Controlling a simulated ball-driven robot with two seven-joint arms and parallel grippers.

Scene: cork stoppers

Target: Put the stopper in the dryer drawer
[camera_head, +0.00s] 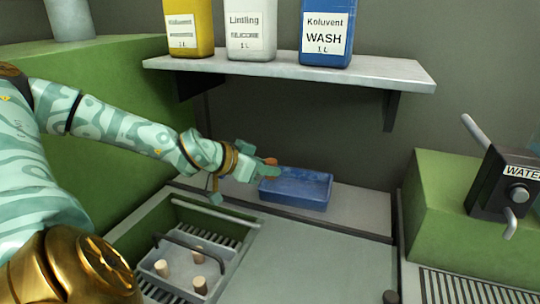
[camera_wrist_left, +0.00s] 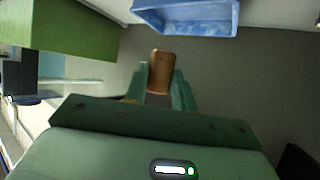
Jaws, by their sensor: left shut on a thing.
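My left gripper (camera_head: 268,169) is shut on a brown-orange cork stopper (camera_head: 270,161) beside the left end of the blue tray. In the left wrist view the stopper (camera_wrist_left: 160,72) sits between the green fingertips (camera_wrist_left: 161,88), apart from the tray. An open green-sided compartment (camera_head: 240,219) with dark slats, which looks like the dryer drawer, lies at the lower left of the head view. In it stands a handled carrier (camera_head: 213,245) with pale stoppers (camera_head: 197,256) upright in it. My right gripper is not in view.
The blue tray (camera_head: 316,205) rests on a grey ledge; it also shows in the left wrist view (camera_wrist_left: 185,28). A shelf (camera_head: 290,62) with three bottles hangs above. A water tap (camera_head: 505,185) stands right. The middle counter is clear.

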